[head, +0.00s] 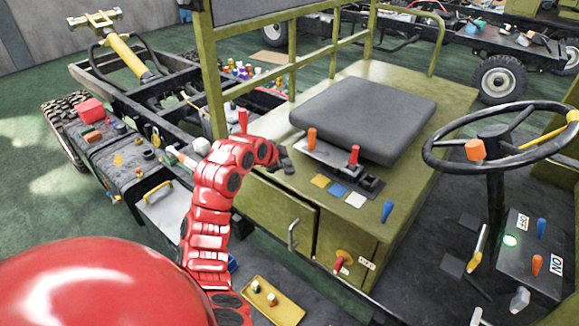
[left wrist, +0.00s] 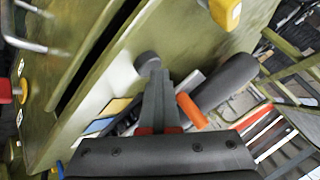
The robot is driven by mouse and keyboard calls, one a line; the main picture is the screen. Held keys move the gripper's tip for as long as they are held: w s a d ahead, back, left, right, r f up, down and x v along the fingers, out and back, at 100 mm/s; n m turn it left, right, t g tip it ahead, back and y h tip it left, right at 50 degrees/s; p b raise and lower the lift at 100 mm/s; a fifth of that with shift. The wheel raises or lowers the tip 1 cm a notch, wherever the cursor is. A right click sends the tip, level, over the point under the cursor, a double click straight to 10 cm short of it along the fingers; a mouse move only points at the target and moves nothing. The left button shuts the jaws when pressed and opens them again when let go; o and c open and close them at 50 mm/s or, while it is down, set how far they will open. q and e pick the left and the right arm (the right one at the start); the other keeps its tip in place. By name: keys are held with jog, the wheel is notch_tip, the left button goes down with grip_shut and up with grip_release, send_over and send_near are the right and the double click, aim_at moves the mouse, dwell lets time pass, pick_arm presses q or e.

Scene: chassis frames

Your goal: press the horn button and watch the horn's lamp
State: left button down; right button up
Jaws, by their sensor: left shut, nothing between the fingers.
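My left gripper (head: 289,166) is shut and empty, low over the left edge of the olive seat box, beside the lever console. In the left wrist view its dark fingers (left wrist: 158,80) point at a round dark grey knob (left wrist: 147,63) at their tips; I cannot tell if they touch it or if it is the horn button. An orange cap (head: 475,150) sits by the steering wheel's hub. A round pale-green lamp (head: 510,240) looks lit on the panel with OFF and ON labels; whether it is the horn's lamp is unclear. My right gripper is not in view.
The console has an orange lever (head: 311,138) and a red lever (head: 354,155), close to the left gripper. The grey seat (head: 363,118) lies behind. Yellow, blue and white squares and a blue handle (head: 387,211) are on the box. A yellow tray (head: 262,294) lies below.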

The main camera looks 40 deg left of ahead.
aim_at(286, 169)
pick_arm(q)
jog(key=shift+r, duration=0.1)
jog(key=shift+a+r, duration=0.1)
jog(key=shift+r, duration=0.75)
jog(key=shift+r, duration=2.5)
